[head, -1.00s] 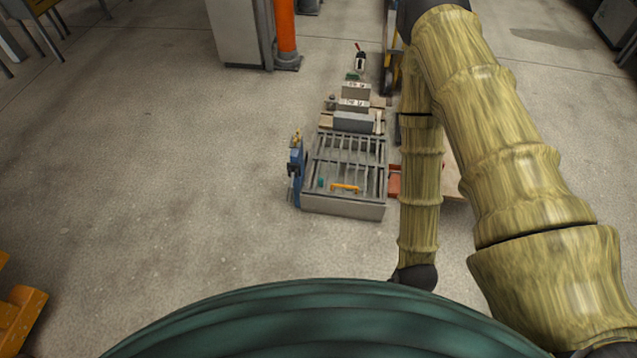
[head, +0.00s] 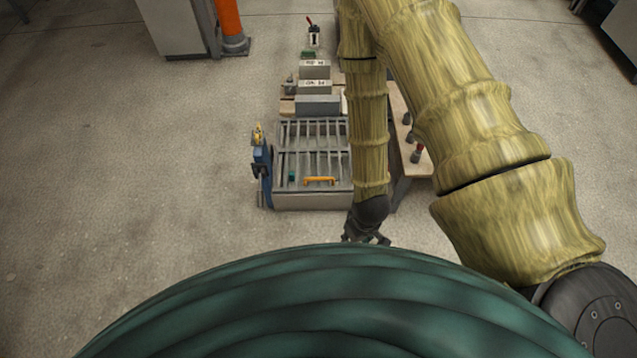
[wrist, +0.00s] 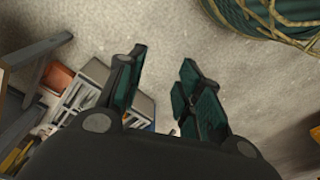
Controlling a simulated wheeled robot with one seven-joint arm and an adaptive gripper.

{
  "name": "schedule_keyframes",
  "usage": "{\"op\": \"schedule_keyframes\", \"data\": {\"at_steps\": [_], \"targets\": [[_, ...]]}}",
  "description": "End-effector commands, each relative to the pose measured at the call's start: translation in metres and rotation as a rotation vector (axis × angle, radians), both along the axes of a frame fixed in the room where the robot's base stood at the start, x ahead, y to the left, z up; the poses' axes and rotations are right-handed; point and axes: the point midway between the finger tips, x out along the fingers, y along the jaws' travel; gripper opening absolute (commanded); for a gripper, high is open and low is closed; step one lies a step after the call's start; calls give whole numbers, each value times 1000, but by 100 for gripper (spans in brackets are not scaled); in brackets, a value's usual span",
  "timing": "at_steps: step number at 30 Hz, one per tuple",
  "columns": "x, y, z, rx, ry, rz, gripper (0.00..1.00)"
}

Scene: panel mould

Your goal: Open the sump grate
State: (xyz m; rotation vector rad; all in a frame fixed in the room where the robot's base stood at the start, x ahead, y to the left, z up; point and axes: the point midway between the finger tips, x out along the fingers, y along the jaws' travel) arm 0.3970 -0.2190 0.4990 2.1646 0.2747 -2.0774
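The sump grate (head: 312,162) is a grey barred panel lying flat in a grey box frame (head: 312,200), partly hidden on its right by my arm. A yellow-orange handle (head: 320,181) sits on the grate near its front edge. My gripper (head: 367,238) hangs in front and to the right of the box, apart from the grate, its tips partly hidden by my own body. Part of the grey box also shows in the wrist view (wrist: 140,105), behind the left finger.
Grey blocks (head: 315,87) stand on the box's far side. A blue clamp-like fixture (head: 262,172) stands at its left. A wooden-topped table (head: 408,145) stands at the right, close to my arm. Open concrete floor (head: 120,190) lies to the left.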

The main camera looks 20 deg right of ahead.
Motion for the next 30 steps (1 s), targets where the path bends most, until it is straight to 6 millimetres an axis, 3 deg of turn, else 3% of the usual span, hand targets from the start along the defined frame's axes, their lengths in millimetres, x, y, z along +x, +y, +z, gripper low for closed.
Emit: {"op": "schedule_keyframes", "data": {"at_steps": [1, 12, 21, 30], "targets": [[15, 1, -23, 1, -11, 35, 35], [112, 7, -87, -6, -58, 311, 35], [190, 7, -124, -38, -93, 536, 35], [267, 5, -147, -92, -120, 755, 35]]}}
